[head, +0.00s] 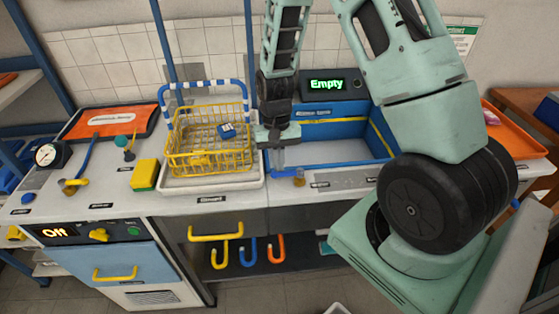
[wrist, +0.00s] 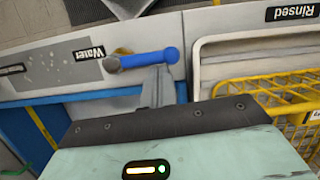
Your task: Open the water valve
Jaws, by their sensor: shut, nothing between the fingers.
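The water valve has a blue lever handle (wrist: 148,58) on a brass-coloured body, beside a black "Water" label (wrist: 89,53) in the wrist view. In the head view the brass valve body (head: 299,178) shows at the front edge of the counter, by the blue sink. My gripper (head: 279,165) points down just left of it, shut and empty. In the wrist view my gripper (wrist: 158,82) has its fingertips right at the blue handle's side; I cannot tell whether they touch it.
A yellow wire basket (head: 210,150) on a white tray stands close left of my gripper. The blue sink (head: 330,152) lies to the right, with a display (head: 327,84) reading "Empty" behind. A yellow drawer handle (head: 216,232) sticks out below.

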